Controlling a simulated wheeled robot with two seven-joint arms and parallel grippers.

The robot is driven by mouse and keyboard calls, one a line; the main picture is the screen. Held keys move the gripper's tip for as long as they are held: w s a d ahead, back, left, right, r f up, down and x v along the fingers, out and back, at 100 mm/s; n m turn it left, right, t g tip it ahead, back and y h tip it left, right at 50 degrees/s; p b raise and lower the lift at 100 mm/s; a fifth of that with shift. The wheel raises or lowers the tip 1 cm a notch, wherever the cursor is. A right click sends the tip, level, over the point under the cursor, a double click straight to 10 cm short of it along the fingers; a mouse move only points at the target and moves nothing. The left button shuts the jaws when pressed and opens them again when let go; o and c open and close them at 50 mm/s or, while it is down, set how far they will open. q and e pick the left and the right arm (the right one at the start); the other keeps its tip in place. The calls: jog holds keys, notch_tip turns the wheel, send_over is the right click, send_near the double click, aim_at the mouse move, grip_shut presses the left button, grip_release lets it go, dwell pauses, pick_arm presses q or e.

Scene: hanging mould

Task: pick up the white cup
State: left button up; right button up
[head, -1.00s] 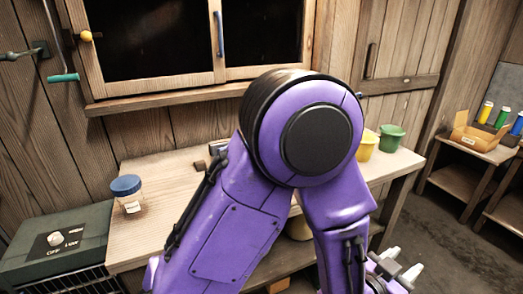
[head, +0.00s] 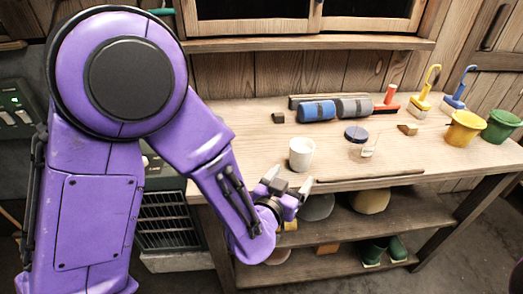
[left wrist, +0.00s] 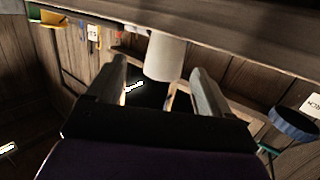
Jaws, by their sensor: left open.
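The white cup (head: 301,153) stands upright near the front edge of the wooden workbench (head: 240,130). My left gripper (head: 290,180) is open and empty, low in front of the bench edge, just below the cup in the head view. In the left wrist view the cup (left wrist: 164,58) shows between and beyond the two open fingers. I cannot tell whether they touch it. My right gripper is not in view.
Blue and grey rolls (head: 318,110), brushes (head: 424,93), a yellow bucket (head: 464,131) and a green bucket (head: 501,127) lie farther back or right. A lower shelf (head: 395,225) is under the bench.

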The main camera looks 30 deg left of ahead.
aim_at(297, 162)
pick_arm(q)
jog(key=shift+o, duration=0.5)
jog(key=shift+w+a, duration=0.15)
jog(key=shift+a, duration=0.2)
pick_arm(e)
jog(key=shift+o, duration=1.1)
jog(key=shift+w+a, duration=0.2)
pick_arm(q)
jog(key=w, duration=0.3)
jog(key=w+p, duration=0.1)
jog(key=w, duration=0.2)
jog(key=w+f+p, duration=0.1)
jog(key=w, duration=0.2)
jog(key=shift+w+a, duration=0.1)
jog(key=shift+a, duration=0.15)
jog(key=shift+w+f, duration=0.2)
jog(key=shift+w, duration=0.25)
jog(key=shift+s, duration=0.1)
jog(key=c, duration=1.2)
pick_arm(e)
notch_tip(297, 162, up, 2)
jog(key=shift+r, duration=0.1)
